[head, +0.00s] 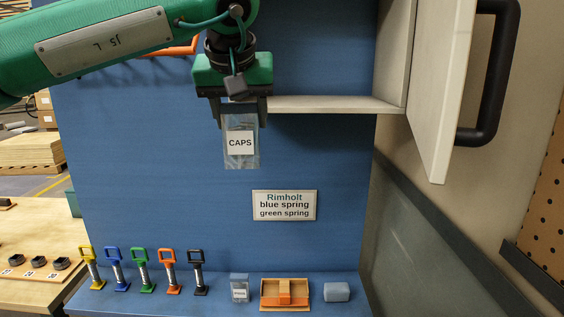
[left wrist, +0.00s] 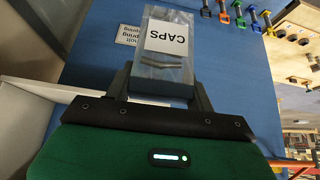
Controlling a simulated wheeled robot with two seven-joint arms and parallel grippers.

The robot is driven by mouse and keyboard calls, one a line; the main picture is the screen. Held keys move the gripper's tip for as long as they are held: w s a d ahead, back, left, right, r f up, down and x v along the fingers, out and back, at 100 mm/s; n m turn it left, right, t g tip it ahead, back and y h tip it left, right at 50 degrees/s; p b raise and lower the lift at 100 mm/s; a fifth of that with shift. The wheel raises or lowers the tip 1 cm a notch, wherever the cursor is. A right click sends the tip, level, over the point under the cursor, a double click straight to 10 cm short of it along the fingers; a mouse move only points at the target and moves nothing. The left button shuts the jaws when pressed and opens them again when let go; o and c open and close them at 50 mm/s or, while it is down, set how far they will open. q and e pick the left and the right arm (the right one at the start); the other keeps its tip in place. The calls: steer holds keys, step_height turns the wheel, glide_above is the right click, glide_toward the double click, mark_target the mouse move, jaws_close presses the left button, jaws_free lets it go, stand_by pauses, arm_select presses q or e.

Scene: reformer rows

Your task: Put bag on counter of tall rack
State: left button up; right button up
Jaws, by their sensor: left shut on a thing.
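A clear bag labelled CAPS (head: 240,150) hangs from my left gripper (head: 240,112), which is shut on its top edge. The bag also shows in the left wrist view (left wrist: 165,55), between the fingers (left wrist: 160,88). The gripper holds it in the air in front of the blue back panel of the tall rack (head: 150,190). The counter (head: 215,300) is the blue ledge low in the head view, well below the bag. My right gripper is in neither view.
On the counter stand several coloured spring handles (head: 145,270), a small labelled bag (head: 239,288), an orange-and-wood box (head: 285,293) and a grey-blue block (head: 336,292). A pale cabinet (head: 335,104) with an open door (head: 440,90) is at upper right. A sign (head: 284,205) is on the panel.

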arm_select(q)
steer(key=w+a+f, duration=0.1)
steer(key=a+f, duration=0.4)
steer(key=f, duration=0.5)
steer(key=w+a+f, duration=0.1)
steer(key=a+f, duration=0.3)
steer(key=f, duration=0.6)
steer(key=w+a+f, duration=0.1)
steer(key=a+f, duration=0.4)
steer(key=f, duration=0.5)
steer(key=shift+a+f, duration=0.3)
steer(key=shift+f, duration=0.05)
